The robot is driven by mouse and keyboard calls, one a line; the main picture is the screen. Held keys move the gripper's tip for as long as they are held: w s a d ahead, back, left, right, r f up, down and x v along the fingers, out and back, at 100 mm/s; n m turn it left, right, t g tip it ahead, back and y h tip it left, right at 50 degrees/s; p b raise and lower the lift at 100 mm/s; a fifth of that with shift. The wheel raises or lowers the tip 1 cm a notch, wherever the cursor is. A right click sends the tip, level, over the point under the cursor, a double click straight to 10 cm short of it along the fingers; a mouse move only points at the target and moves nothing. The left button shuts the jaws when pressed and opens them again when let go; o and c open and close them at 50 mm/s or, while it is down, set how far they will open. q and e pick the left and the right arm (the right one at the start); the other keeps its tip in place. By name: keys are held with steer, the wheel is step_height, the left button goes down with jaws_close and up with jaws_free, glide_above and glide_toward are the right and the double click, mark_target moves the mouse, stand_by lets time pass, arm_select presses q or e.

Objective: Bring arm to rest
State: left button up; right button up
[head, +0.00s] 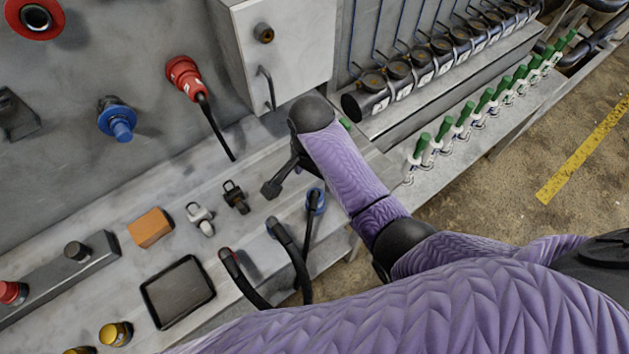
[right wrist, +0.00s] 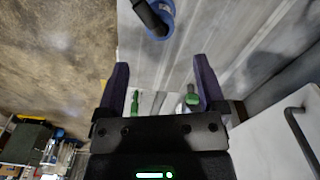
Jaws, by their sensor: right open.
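My right arm, in a purple quilted sleeve, reaches across the head view from the lower right. My right gripper (head: 274,184) hangs over the grey ledge (head: 232,160), partly hidden by its own wrist. In the right wrist view the two fingers of this gripper (right wrist: 161,80) are wide apart with nothing between them. My left gripper does not show.
A blue connector (head: 315,200) with a black cable is close to my right gripper. Small clamps (head: 235,196), an orange block (head: 151,227) and a black tray (head: 178,292) lie on the ledge. A grey box (head: 280,50) and green-handled valves (head: 484,102) are farther back.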

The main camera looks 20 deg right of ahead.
step_height(320, 180, up, 2)
stand_by(0.5)
steer(key=s+d+r+n+t, duration=0.1)
steer(key=s+d+n+t, duration=0.1)
steer(key=s+n, duration=0.55)
steer(key=s+d+r+n+t, duration=0.1)
steer(key=s+d+n, duration=0.25)
steer(key=s, duration=0.65)
steer(key=s+f+n+g+b, duration=0.15)
steer(key=f+b, duration=0.25)
steer(key=f, duration=1)
steer(key=s+f+b, duration=0.2)
steer(key=f+b, duration=0.2)
steer(key=f, duration=1)
steer(key=s+d+f+b, duration=0.1)
steer(key=s+f+b, duration=0.1)
steer(key=s+f, duration=0.4)
steer(key=s+d+f+g+b, duration=0.1)
steer(key=s+f+b, duration=0.2)
steer(key=s+f, duration=0.3)
step_height(320, 180, down, 3)
steer(key=shift+s+d+r, duration=0.2)
steer(key=shift+s+d, duration=0.05)
steer(key=shift+s, duration=0.1)
